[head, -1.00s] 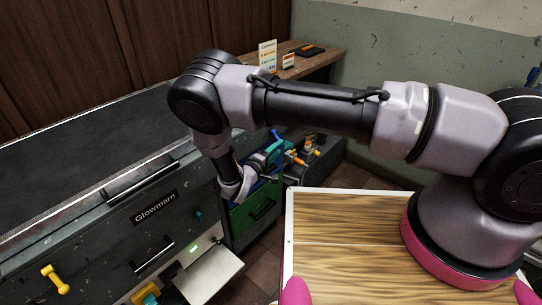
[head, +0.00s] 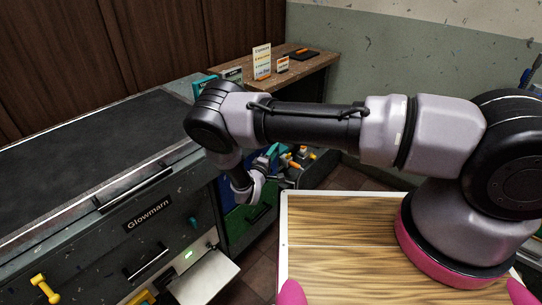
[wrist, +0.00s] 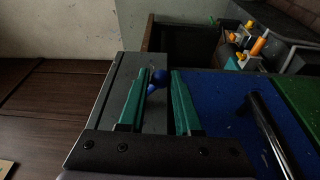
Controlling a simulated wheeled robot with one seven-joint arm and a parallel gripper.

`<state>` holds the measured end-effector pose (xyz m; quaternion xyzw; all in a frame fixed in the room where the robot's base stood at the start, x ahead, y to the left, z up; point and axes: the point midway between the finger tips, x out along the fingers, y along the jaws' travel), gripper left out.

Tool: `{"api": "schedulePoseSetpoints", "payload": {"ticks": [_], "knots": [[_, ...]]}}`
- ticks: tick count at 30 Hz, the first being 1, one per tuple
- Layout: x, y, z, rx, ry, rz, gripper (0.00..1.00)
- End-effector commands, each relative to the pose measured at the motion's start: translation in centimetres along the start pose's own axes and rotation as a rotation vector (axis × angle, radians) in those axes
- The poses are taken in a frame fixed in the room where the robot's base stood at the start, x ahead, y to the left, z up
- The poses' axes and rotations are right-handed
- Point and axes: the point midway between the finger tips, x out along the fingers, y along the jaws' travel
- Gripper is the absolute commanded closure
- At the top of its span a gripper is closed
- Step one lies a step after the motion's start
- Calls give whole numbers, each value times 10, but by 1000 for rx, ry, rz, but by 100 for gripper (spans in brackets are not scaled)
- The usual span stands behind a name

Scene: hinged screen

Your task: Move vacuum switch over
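A small blue lever with a round knob (wrist: 158,79) stands out from a dark grey panel (wrist: 142,66) in the wrist view. No label shows on it, so I cannot tell for sure that it is the vacuum switch. My gripper (wrist: 160,73) has two green fingers, spread apart. The knob shows between the fingertips, with a gap on each side, and I cannot tell how deep it lies between them. In the head view my gripper (head: 270,177) is small and partly hidden, beside the blue and green drawer fronts, and the lever cannot be made out.
A dark cabinet marked Glowmarn (head: 148,213) stands at the left, with a yellow handle (head: 45,288) and a pale open flap (head: 205,276). A bar handle (wrist: 270,135) crosses the blue front. A bin of colourful parts (wrist: 245,45) lies beyond. A wood-topped surface (head: 340,230) is below my arm.

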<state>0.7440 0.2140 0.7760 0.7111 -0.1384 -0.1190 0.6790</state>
Motion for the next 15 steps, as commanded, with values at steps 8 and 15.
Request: {"api": "schedulePoseSetpoints", "payload": {"ticks": [8, 15], "knots": [[-4, -1, -2, -2, 6, -7, 99], [-6, 9, 2, -2, 8, -7, 100]]}}
